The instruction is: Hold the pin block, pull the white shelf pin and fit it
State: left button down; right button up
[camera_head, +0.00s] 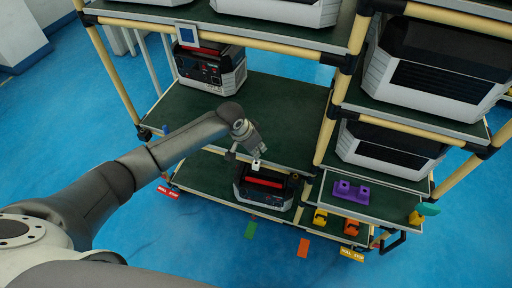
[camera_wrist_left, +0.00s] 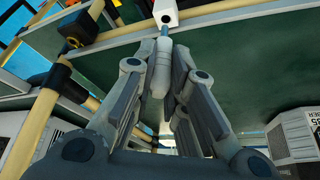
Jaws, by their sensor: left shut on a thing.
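My left gripper (camera_head: 257,153) is shut on a slim pale pin, which I take for the white shelf pin (camera_wrist_left: 160,75). In the left wrist view the pin lies between the two fingers (camera_wrist_left: 161,85). A thin blue shaft runs from it to a small white cube with a dark hole, beyond the fingertips. The cube shows in the head view just below the fingertips, above the lower shelf. A purple block (camera_head: 351,192) with two raised ends, possibly the pin block, sits on the small right shelf. No gripper touches it. My right gripper is out of view.
A black and red power unit (camera_head: 265,185) stands on the lower green shelf (camera_head: 208,180) below my left gripper. Tan rack posts (camera_head: 328,130) rise to its right. Orange parts (camera_head: 351,226) sit low at right. The middle shelf (camera_head: 285,105) has bare room.

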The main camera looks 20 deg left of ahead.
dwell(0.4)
pick_arm(q)
jog(key=shift+p, duration=0.4)
jog(key=shift+p, duration=0.75)
dwell(0.8)
jog(key=shift+f+b, duration=1.05)
jog(key=shift+f, duration=0.9)
jog(key=c, duration=1.4)
grip_release()
